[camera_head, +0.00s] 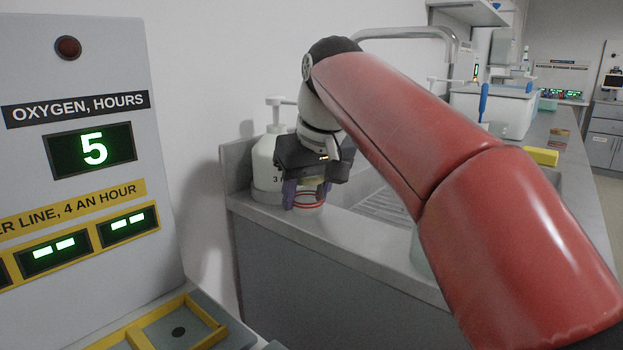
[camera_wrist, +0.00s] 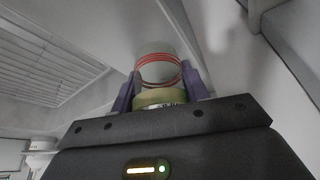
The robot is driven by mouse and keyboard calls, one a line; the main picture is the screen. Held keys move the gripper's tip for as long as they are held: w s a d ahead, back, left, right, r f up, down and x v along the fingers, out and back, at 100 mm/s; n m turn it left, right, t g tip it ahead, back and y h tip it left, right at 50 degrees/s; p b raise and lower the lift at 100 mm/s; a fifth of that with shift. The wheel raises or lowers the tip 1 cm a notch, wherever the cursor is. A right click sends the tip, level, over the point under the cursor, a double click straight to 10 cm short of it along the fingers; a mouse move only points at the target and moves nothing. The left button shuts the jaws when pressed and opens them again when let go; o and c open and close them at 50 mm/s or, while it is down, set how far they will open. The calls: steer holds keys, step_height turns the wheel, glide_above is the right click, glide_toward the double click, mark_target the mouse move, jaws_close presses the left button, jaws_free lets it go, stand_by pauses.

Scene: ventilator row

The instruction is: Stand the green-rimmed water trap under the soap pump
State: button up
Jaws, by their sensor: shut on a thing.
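My gripper (camera_head: 308,193) is shut on a small clear jar, the water trap (camera_wrist: 158,68). It has an olive-green band near the palm and red rings around its body. In the head view the red rings show between my purple fingers, low over the counter's near left corner. I cannot tell whether its base touches the counter. The soap pump (camera_head: 267,160) is a white bottle with a white pump head, standing at the back left corner of the counter. My gripper and the trap are just in front and to the right of it, and the gripper partly hides the bottle.
The grooved drainer (camera_head: 380,208) and sink lie right of the trap, partly behind my arm. A white bin (camera_head: 505,112), a blue-handled thing (camera_head: 483,101) and a yellow block (camera_head: 541,156) stand farther along. An oxygen panel (camera_head: 85,190) stands left, with a yellow-framed tray (camera_head: 128,340) below.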

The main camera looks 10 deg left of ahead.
mark_target(311, 185)
steer(key=shift+w+f+p, duration=0.15)
steer(key=shift+w+f, duration=0.05)
steer(key=shift+w, duration=1)
steer(key=shift+w+f+p, duration=0.15)
steer(key=shift+w+f, duration=0.05)
steer(key=shift+w, duration=0.95)
steer(key=shift+r, duration=0.1)
steer(key=o, duration=1)
